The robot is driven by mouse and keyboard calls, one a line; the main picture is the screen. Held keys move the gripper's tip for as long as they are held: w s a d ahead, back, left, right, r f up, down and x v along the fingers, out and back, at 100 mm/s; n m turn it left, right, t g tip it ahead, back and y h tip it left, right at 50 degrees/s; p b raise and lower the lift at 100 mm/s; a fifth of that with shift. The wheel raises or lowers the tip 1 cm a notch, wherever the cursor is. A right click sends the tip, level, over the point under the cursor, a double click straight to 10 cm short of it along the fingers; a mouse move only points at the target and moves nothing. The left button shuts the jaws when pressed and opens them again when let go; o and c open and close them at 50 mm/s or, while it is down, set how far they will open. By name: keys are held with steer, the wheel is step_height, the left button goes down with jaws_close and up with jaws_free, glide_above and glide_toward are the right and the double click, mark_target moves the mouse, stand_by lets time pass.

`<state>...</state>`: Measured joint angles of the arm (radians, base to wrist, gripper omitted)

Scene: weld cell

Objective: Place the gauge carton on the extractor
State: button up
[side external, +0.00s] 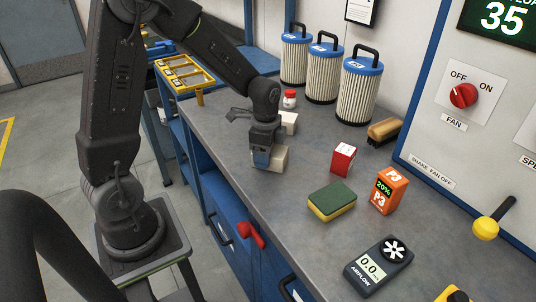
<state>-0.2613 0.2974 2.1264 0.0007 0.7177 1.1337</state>
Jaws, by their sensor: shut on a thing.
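My gripper (266,150) is low over the grey bench and shut on a small pale box (279,160), partly hidden by the fingers. I cannot tell whether this box touches the bench top. Another pale box (289,122) stands just behind my gripper. A red and white carton (343,158) stands to the right, apart from the gripper. No readable label shows which one is the gauge carton. A white panel (443,130) in a blue frame, with a red FAN knob (463,95), is at the right; it may be part of the extractor, whose top is out of view.
Several filter cartridges (357,92) stand along the wall, with a brush (384,130) and a red-capped jar (290,99) nearby. A sponge (332,201), an orange P3 box (389,191) and an airflow meter (378,265) occupy the front right. The bench's left front is clear.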

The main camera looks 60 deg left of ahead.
steer(key=shift+r, duration=0.55)
step_height(320, 180, up, 3)
steer(key=shift+f, duration=0.1)
steer(key=s+a+r, duration=0.7)
steer(key=a, duration=0.2)
steer(key=s+a+f+m+g+y, duration=0.4)
steer(key=s+a+y, duration=0.2)
steer(key=a+y, duration=0.25)
steer(key=w+r+m+t+y, duration=0.3)
steer(key=w+m+t+y, duration=0.55)
steer(key=w+t, duration=0.25)
steer(key=shift+w+a+f, duration=0.1)
steer(key=shift+a+f, duration=0.1)
steer(key=shift+f, duration=1.7)
steer(key=shift+w+a+f, duration=0.1)
steer(key=shift+a+f, duration=0.05)
steer(key=shift+f, duration=1.7)
